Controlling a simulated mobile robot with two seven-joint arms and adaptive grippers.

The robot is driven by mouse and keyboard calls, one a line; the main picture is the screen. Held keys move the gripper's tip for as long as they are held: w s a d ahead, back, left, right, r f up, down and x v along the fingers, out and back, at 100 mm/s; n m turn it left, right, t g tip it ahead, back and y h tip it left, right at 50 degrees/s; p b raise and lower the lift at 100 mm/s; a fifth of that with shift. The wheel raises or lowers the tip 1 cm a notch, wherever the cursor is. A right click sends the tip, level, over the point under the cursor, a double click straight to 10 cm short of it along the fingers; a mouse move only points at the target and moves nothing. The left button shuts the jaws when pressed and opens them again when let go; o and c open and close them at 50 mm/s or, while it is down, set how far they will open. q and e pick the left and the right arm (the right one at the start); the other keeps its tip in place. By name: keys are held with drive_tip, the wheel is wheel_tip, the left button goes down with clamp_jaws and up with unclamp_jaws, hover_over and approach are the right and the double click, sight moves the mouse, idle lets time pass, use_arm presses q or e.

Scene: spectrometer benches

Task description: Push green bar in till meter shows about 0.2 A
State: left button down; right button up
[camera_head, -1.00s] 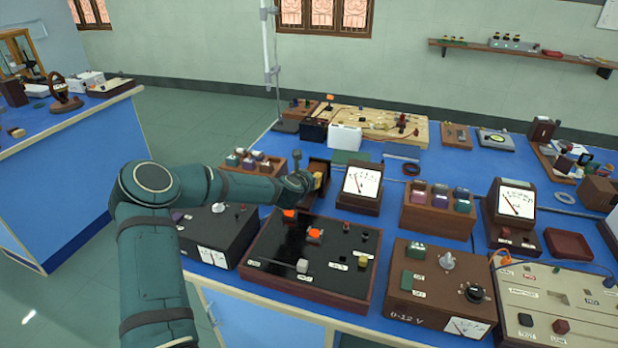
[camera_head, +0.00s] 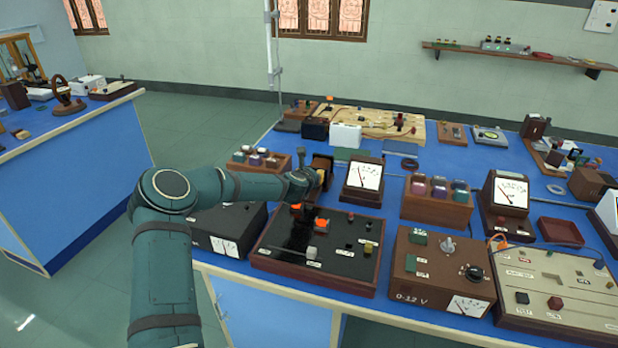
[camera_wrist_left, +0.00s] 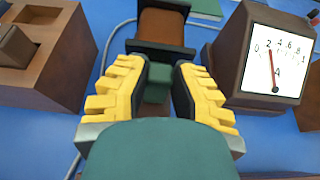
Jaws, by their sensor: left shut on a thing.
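The green bar (camera_wrist_left: 158,82) shows in the left wrist view between the yellow-padded fingers of my left gripper (camera_wrist_left: 157,90), which is shut on it. The bar's far end meets the near dark end of a brown coil block (camera_wrist_left: 161,27); how deep it sits inside is hidden. In the head view my left gripper (camera_head: 318,180) is low beside the block, left of the meter (camera_head: 364,180), and the bar is mostly hidden. The meter (camera_wrist_left: 272,55) has an A on its face, and its red needle stands close to the .2 mark. My right gripper is not in view.
A black-topped board (camera_head: 340,262) with orange and white parts lies in front. A 0-12 V supply (camera_head: 440,265) and a box with several coloured blocks (camera_head: 437,205) stand to the right. A grey cable runs nearby.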

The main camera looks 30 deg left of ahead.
use_arm(q)
drive_tip(key=c, duration=0.7)
unclamp_jaws()
drive_tip(key=shift+w, duration=0.1)
drive_tip(key=shift+c, duration=0.2)
drive_tip(key=v, duration=1.2)
